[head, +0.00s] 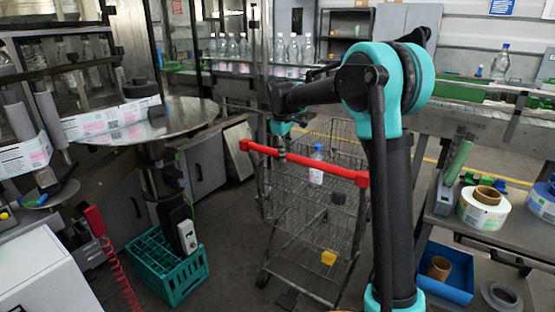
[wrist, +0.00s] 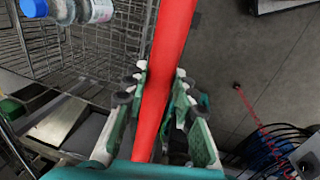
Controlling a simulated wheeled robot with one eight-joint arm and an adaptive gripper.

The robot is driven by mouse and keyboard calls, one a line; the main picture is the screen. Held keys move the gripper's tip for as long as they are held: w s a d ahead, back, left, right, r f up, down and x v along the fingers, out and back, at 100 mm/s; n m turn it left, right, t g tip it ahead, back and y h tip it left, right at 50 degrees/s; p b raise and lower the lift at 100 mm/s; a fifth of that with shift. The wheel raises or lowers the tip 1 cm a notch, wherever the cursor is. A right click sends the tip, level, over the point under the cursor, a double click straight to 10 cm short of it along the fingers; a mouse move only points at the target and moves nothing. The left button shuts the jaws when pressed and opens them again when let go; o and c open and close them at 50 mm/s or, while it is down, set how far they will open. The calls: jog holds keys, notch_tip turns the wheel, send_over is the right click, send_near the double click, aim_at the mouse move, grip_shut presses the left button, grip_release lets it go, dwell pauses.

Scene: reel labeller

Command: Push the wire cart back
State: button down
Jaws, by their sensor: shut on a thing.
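The wire cart (head: 292,206) stands on the floor in the middle of the head view, with a red handle bar (head: 325,171) across its top. In the wrist view the red handle (wrist: 172,50) runs between the fingers of my gripper (wrist: 160,98), which is shut on it. In the head view my gripper (head: 282,143) is at the left part of the handle, partly hidden by my arm. A clear bottle with a blue cap (head: 317,167) is in the cart, and it also shows in the wrist view (wrist: 85,11). A yellow block (head: 328,257) is low in the cart.
A green crate (head: 168,268) sits on the floor left of the cart. A round metal table (head: 150,122) is behind it. A bench with label rolls (head: 484,208) and a blue bin (head: 446,272) is at the right. A conveyor with several bottles runs behind.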

jog(key=w+d, duration=0.4)
jog(key=w, duration=0.4)
jog(key=w+d, duration=0.5)
jog(key=w, duration=0.3)
jog(key=shift+w+d, duration=0.15)
jog(key=shift+d, duration=0.05)
jog(key=shift+r, duration=0.1)
jog(key=c, duration=1.3)
grip_release()
jog(key=shift+o, duration=0.5)
notch_tip(320, 180, up, 12)
jog(key=s+a, duration=0.1)
jog(key=s, duration=0.1)
jog(key=shift+f, duration=0.2)
jog(key=shift+s, duration=0.1)
